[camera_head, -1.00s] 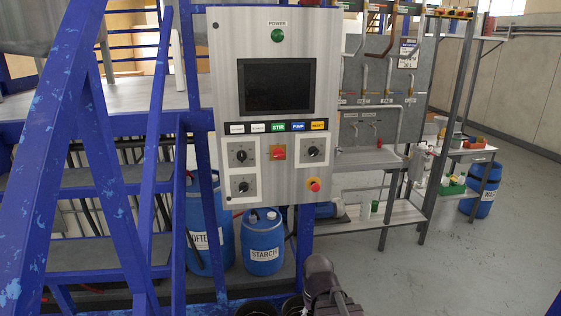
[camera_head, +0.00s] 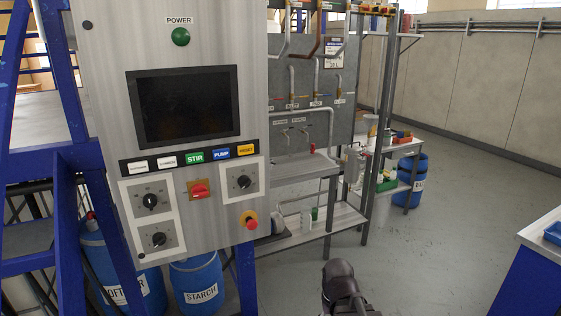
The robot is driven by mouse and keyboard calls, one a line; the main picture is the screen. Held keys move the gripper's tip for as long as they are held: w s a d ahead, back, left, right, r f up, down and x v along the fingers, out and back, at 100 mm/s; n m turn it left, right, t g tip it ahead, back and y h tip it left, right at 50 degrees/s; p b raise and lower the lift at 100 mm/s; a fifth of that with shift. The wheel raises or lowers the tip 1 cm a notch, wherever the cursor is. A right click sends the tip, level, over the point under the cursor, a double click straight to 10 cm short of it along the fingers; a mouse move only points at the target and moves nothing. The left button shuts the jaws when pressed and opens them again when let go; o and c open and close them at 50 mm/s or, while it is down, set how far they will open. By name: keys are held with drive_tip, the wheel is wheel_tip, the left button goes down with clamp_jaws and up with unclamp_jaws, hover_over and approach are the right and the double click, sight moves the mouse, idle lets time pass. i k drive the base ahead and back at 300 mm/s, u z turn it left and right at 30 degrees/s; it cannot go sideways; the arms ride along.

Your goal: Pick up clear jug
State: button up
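I cannot make out a clear jug for certain in this view. A dark part of my own arm shows at the bottom middle. My gripper's fingers cannot be seen.
A grey control panel (camera_head: 105,100) with a dark screen stands close at the left. Blue drums stand below it, one marked STARCH (camera_head: 198,285). A blue-sided table (camera_head: 525,262) juts in at the right. Grey floor (camera_head: 440,235) between is clear.

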sight(307, 221)
drive_tip(key=z, duration=0.6)
drive_tip(key=i, duration=2.8)
drive_tip(key=u, duration=1)
drive_tip(key=i, duration=0.6)
drive_tip(key=u, duration=0.25)
